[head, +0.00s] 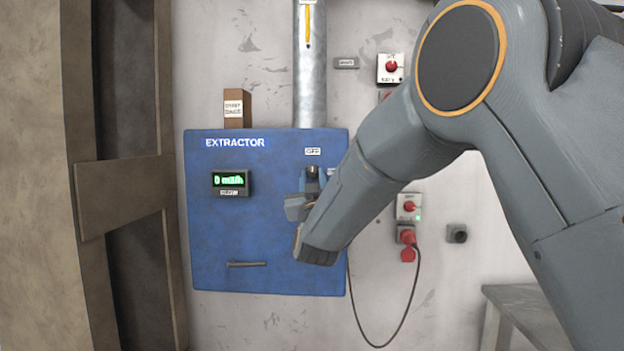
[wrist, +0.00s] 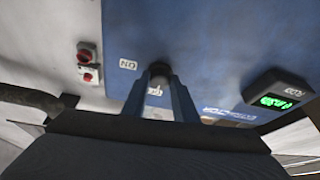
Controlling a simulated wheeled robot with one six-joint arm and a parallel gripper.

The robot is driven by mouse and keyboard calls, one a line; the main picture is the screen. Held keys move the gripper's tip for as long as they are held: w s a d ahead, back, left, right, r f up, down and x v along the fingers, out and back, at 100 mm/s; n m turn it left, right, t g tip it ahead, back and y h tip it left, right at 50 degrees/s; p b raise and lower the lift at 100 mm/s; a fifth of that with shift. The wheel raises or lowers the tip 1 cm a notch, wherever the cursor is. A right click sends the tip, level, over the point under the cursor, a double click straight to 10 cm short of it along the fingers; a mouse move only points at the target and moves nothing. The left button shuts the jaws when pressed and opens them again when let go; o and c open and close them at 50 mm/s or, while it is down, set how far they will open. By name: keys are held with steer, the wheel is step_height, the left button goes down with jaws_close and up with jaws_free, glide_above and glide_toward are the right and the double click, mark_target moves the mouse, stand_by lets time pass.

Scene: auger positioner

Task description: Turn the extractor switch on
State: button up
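The extractor is a blue panel (head: 225,240) on the wall, labelled EXTRACTOR. Its switch (head: 312,172) is a dark knob below an OFF label (head: 312,151), partly hidden by my arm in the head view. In the wrist view, the knob (wrist: 160,70) lies between the two fingertips of my gripper (wrist: 160,80). An ON label (wrist: 128,64) is left of it there, and another small label (wrist: 154,90) shows between the fingers. The fingers are apart around the knob; whether they touch it is unclear. The green display (head: 231,181) appears to read 0.
A grey pipe (head: 310,70) rises above the panel. Red-button boxes (head: 390,68) (head: 409,207) and a red plug with a hanging cable (head: 407,236) are to the right. A brown frame (head: 120,195) stands at left, a grey table (head: 525,305) at lower right.

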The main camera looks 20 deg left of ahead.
steer(key=shift+a, duration=0.1)
steer(key=c, duration=0.4)
steer(key=shift+c, duration=0.2)
